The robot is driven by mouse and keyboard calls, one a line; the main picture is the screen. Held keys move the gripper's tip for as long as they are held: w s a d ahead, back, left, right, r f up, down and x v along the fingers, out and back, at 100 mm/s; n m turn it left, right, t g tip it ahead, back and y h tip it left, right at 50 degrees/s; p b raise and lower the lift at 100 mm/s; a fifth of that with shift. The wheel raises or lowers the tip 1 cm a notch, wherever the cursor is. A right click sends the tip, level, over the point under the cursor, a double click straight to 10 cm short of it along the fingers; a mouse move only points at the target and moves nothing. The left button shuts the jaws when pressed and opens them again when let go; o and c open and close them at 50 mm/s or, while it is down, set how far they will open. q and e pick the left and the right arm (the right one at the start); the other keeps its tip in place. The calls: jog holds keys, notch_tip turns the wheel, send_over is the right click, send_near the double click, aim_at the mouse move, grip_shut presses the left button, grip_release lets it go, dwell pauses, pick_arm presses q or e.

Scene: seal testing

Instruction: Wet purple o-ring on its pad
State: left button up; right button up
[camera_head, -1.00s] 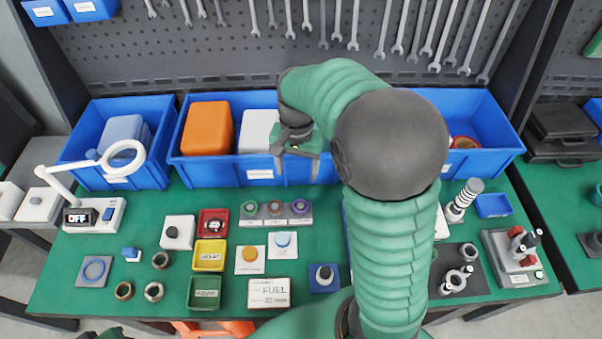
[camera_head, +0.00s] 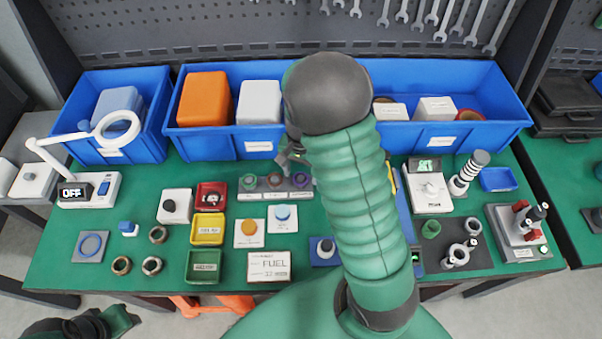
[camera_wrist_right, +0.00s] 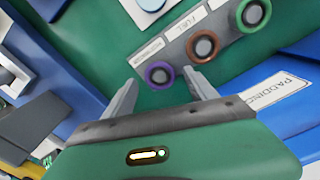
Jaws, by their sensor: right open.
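The purple o-ring (camera_head: 301,180) sits at the right end of a grey labelled holder, beside a brown o-ring (camera_head: 275,180) and a green o-ring (camera_head: 248,182). In the right wrist view the purple o-ring (camera_wrist_right: 158,75) shows just beyond and between the fingertips of my right gripper (camera_wrist_right: 163,86). That gripper is open and empty. In the head view my right gripper (camera_head: 291,156) is partly hidden by its arm, just behind the holder. Two white cards in front carry an orange round pad (camera_head: 249,227) and a blue round pad (camera_head: 282,213). My left arm's end (camera_head: 88,325) shows dark at the bottom left; its jaws are unclear.
Blue bins (camera_head: 252,146) line the back edge. Red, yellow and green trays (camera_head: 203,266) stand left of the cards, with a FUEL box (camera_head: 269,266) in front. A scale (camera_head: 428,192) and test devices stand right. My right arm hides part of the middle.

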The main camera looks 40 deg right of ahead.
jog(key=shift+a+f, duration=0.15)
jog(key=c, duration=1.3)
jog(key=o, duration=0.6)
jog(key=shift+c, duration=0.2)
jog(key=c, duration=0.3)
jog(key=shift+r+p, duration=1.75)
jog(key=shift+p, duration=0.15)
jog(key=shift+c, duration=0.2)
